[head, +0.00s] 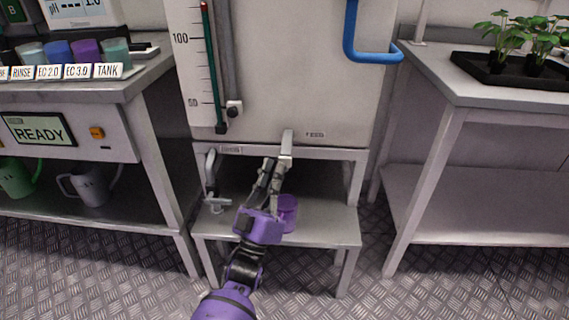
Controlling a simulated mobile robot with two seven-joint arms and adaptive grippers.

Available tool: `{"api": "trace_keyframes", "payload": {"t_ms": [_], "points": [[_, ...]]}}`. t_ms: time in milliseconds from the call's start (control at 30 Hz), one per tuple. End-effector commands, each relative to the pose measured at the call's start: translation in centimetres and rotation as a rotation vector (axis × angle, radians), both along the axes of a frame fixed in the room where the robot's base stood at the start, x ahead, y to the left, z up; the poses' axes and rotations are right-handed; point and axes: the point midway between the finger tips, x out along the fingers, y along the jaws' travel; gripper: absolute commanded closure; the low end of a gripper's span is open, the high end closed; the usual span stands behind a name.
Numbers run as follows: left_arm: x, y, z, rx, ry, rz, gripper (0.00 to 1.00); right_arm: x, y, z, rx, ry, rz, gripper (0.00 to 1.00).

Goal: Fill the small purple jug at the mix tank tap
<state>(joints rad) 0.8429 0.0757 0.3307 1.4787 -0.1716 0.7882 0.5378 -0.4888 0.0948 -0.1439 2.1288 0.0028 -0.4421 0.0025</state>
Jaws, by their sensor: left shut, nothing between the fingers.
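The small purple jug (289,211) stands on the low shelf under the mix tank (275,75), partly hidden behind my left gripper. The tap (287,146) is a pale grey piece sticking out of the tank's lower front edge, above the jug. My left gripper (272,166) reaches up from below with its fingers shut and empty. Its fingertips are just below and beside the tap; I cannot tell whether they touch it. The inside of the jug and any water stream cannot be made out. My right gripper is not in view.
A grey pipe fitting (213,190) hangs at the left of the tank stand (330,228). A blue pipe (372,56) bends at the tank's right. A left bench (150,80) holds several cups above and mugs below. A right bench (455,95) carries a plant tray (500,75).

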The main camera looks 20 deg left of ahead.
Motion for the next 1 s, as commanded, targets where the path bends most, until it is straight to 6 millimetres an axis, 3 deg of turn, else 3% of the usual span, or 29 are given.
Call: {"api": "trace_keyframes", "payload": {"t_ms": [1000], "points": [[1.07, 0.3, -0.04, 0.002, 0.001, 0.0, 1.0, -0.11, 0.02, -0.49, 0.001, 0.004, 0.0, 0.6]]}}
